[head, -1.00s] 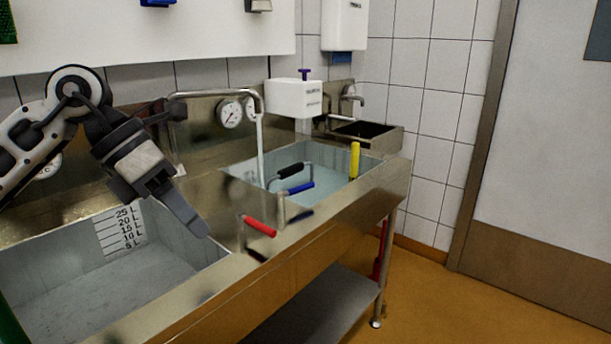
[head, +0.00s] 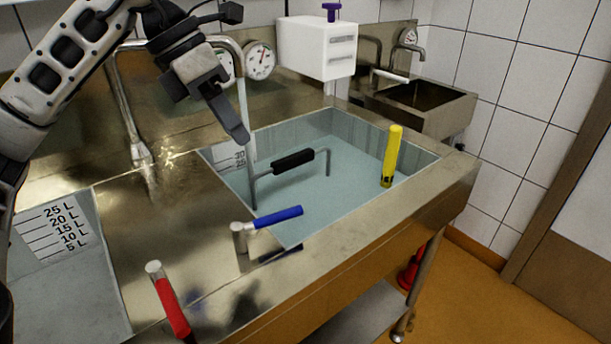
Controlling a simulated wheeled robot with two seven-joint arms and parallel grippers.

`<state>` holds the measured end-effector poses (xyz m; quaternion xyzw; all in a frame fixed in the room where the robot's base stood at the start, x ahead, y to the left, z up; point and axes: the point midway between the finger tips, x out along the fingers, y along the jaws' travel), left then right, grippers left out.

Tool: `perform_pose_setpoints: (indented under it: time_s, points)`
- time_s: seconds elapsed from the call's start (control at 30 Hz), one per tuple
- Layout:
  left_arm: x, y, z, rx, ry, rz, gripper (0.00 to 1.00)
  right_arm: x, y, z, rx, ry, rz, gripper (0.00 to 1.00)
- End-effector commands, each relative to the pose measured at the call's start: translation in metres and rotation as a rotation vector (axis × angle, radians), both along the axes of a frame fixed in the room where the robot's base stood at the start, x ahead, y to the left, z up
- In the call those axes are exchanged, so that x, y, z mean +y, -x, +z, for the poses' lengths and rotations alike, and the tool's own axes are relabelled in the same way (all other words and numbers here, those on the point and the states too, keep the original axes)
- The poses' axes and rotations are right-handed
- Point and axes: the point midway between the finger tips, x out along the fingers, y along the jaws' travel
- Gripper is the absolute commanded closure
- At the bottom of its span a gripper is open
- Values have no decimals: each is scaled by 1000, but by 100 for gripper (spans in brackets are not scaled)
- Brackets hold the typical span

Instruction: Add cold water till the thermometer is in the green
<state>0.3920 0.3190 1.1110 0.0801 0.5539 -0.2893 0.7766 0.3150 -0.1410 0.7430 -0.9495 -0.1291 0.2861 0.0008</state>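The blue-handled lever (head: 277,217) stands on the front rim of the right basin (head: 440,178), its handle pointing right. The red-handled lever (head: 170,303) is at lower left. A curved metal spout (head: 208,40) pours a thin stream (head: 244,105) into the basin, which holds bluish water (head: 310,212). A round dial gauge (head: 260,61) with a red mark is behind the spout; its reading is too small to tell. A yellow upright stick (head: 391,155) stands in the water. My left gripper (head: 238,128) hangs beside the stream, apart from the levers; its finger gap is hidden. My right gripper is out of view.
A black-gripped bent rod (head: 293,161) stands across the water. Litre markings (head: 55,228) line the left basin. A white dispenser box (head: 318,48) and a small sink (head: 425,95) are behind on the right.

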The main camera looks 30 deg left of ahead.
Motion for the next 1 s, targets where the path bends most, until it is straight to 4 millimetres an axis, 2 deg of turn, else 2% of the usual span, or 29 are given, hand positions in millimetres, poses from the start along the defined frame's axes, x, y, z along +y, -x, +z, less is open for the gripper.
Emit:
perform_pose_setpoints:
  time_s: [0.13, 0.3, 0.7, 1.0]
  points:
    - [-6, -3, -18, 5, -2, -1, 62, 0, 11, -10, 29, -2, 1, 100]
    - [-20, -10, -50, 6, 0, -4, 62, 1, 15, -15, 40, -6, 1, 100]
    - [-49, -28, -122, 4, 1, -3, 62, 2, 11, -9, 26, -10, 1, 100]
    - [-57, -34, -142, 3, 1, -1, 62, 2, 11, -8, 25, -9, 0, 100]
